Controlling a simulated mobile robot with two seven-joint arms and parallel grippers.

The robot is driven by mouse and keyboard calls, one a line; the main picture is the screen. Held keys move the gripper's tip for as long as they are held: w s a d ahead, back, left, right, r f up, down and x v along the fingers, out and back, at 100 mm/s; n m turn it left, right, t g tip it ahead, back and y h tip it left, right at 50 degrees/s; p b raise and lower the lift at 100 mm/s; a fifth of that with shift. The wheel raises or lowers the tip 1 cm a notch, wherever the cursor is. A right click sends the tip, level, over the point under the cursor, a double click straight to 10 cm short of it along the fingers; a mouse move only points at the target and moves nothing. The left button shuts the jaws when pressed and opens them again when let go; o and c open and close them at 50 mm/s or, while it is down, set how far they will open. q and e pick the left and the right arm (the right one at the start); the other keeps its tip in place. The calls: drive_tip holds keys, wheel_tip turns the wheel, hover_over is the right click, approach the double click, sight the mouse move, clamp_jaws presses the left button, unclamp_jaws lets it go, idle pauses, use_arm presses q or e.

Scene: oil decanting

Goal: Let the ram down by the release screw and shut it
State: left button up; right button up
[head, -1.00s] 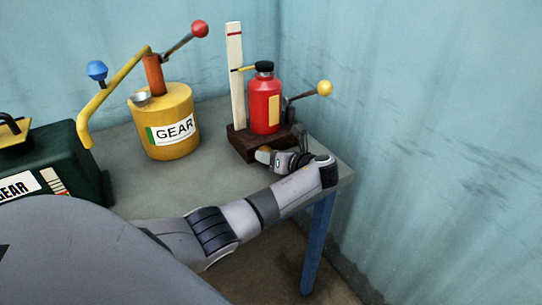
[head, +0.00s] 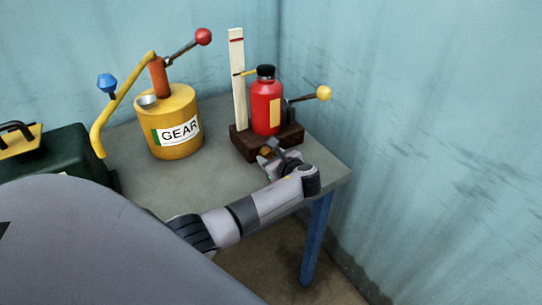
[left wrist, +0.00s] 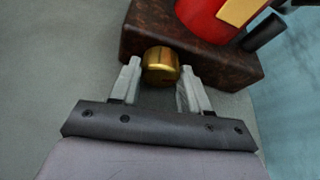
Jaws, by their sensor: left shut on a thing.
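The red jack (head: 266,105) with a black cap stands upright on a dark brown base block (head: 296,136) near the table's right end. A brass release screw knob (left wrist: 161,64) sticks out of the block's near side. My left gripper (left wrist: 160,82) is shut on this knob, one finger at each side of it. In the head view the left gripper (head: 277,155) is low at the block's front, partly hidden by my wrist. A white upright scale (head: 237,80) has a red mark near its top. A yellow pointer (head: 245,73) at the jack's top crosses it well below that mark. My right gripper is out of view.
The jack's lever with a yellow ball (head: 324,93) points right. A yellow GEAR oil can (head: 176,135) with a red-ball lever and bent spout stands left on the grey table (head: 217,172). A dark green case (head: 62,150) is at far left. Blue walls close the back and right.

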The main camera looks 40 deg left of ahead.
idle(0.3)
use_arm(q)
drive_tip(key=o, duration=0.8)
drive_tip(key=shift+d, duration=0.1)
drive_tip(key=shift+v, duration=3.55)
drive_tip(key=shift+s+r, duration=0.1)
